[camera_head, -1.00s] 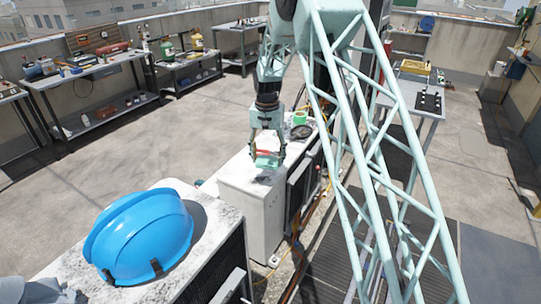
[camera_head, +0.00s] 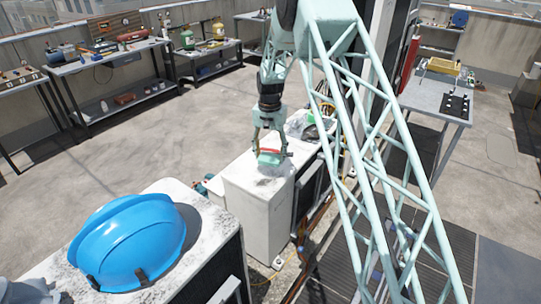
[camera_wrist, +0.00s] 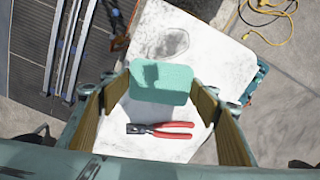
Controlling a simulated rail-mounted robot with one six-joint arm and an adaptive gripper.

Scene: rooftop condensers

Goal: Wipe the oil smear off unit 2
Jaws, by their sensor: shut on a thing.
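My gripper (camera_head: 269,148) is shut on a pale green sponge-like block (camera_wrist: 162,82) above the top of a white condenser unit (camera_head: 262,205). The block also shows in the head view (camera_head: 268,158). On the white top, a dark grey oval smear (camera_wrist: 174,42) shows beyond the block in the wrist view; a dark patch (camera_head: 268,181) lies toward the near edge in the head view. Red-handled pliers (camera_wrist: 172,130) lie on the unit top, on the other side of the block from the smear. I cannot tell whether the block touches the top. No unit number is readable.
A blue hard hat (camera_head: 128,243) sits on the nearer unit. Another unit (camera_head: 303,125) stands behind. A teal device (camera_head: 210,185) is beside the middle unit, with a yellow cable (camera_wrist: 268,15) on the floor. My lattice mast fills the right. Open floor lies left.

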